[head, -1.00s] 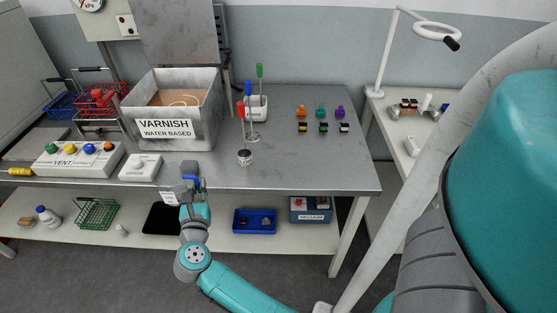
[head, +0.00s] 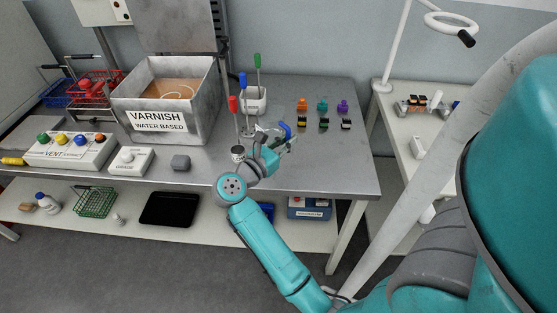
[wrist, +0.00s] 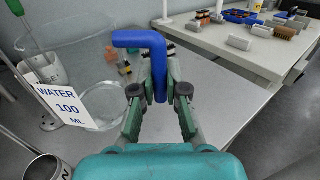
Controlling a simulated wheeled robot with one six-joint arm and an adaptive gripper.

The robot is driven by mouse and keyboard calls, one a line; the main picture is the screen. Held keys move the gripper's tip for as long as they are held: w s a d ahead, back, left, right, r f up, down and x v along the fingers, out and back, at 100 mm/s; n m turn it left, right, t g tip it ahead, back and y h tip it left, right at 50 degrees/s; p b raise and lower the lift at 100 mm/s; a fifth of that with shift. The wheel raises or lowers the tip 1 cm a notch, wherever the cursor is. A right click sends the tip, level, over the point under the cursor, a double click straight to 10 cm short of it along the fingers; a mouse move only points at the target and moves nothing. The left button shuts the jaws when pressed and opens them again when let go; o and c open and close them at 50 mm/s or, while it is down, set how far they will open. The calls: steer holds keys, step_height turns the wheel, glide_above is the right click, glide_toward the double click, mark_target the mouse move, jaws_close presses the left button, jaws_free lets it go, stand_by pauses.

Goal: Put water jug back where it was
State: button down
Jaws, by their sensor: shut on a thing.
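The water jug is clear, with a blue handle (head: 286,131) and a white label reading "WATER 100 ML" (wrist: 66,108). My gripper (head: 274,145) is shut on the blue handle, which stands between the fingers in the wrist view (wrist: 158,92). The clear jug body lies left of the fingers there and is hard to make out. In the head view the jug is over the right half of the steel bench (head: 325,165), partly hidden by my wrist. I cannot tell whether its base touches the bench.
The varnish tank (head: 205,100) stands to the left. Coloured connectors (head: 323,104) sit to the right.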

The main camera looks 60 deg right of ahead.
steer(key=shift+f, duration=4.65)
steer(key=shift+f, duration=0.1)
steer(key=c, duration=1.2)
jaws_free()
